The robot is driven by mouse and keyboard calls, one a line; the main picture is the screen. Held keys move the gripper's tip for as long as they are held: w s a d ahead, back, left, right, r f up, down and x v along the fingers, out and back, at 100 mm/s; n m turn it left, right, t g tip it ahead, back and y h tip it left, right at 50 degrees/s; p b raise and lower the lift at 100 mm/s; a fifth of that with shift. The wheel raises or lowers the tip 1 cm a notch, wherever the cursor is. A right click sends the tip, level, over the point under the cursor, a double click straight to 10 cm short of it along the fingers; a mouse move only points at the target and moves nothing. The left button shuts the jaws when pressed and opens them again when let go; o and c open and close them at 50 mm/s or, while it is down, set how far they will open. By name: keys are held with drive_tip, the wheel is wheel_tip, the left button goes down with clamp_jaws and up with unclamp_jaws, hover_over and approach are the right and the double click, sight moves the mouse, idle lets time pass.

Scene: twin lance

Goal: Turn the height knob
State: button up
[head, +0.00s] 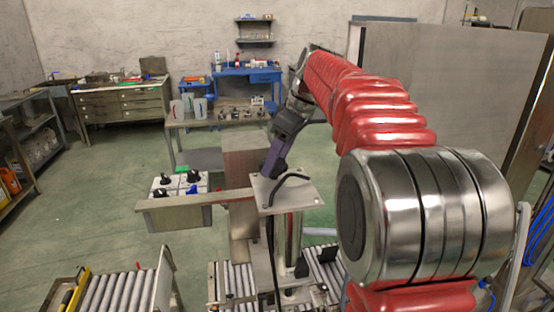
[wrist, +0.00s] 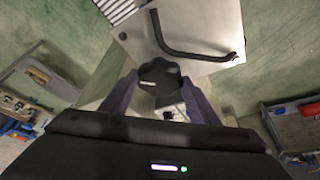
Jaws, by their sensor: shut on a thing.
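A black lobed knob (wrist: 158,72) sits between the two purple fingers of my gripper (wrist: 160,82) in the wrist view, and the fingers are shut on it. A pale metal part shows just below the knob between the fingers. I cannot read any marking on the knob.
A white panel (head: 162,181) with black knobs and a blue one stands left of the column, behind a steel bar (head: 170,205). Roller conveyors (head: 118,291) lie in front. A black cable hangs below the plate. Green floor is open behind, at left.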

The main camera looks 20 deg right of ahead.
drive_tip(key=m+h, duration=0.1)
drive_tip(key=m, duration=0.1)
drive_tip(key=m+t+h, duration=0.1)
drive_tip(key=m, duration=0.2)
drive_tip(key=shift+s+a+m, duration=0.1)
drive_tip(key=shift+a+m, duration=0.1)
drive_tip(key=shift+m, duration=0.1)
drive_tip(key=m+h, duration=0.1)
drive_tip(key=m, duration=0.1)
drive_tip(key=m+h, duration=0.1)
drive_tip(key=m, duration=0.2)
drive_tip(key=shift+a, duration=0.2)
drive_tip(key=m+h, duration=0.1)
drive_tip(key=m, duration=0.2)
drive_tip(key=m+g+h, duration=0.1)
drive_tip(key=m, duration=0.2)
drive_tip(key=shift+a+m, duration=0.15)
drive_tip(key=shift+m, duration=0.15)
drive_tip(key=m, duration=0.1)
drive_tip(key=m+g, duration=0.1)
drive_tip(key=m, duration=0.1)
drive_tip(key=m+g+h, duration=0.1)
drive_tip(key=m, duration=0.1)
drive_tip(key=shift+w, duration=0.25)
drive_tip(key=shift+m, duration=0.3)
drive_tip(key=o, duration=1.1)
drive_tip(key=shift+a, duration=0.1)
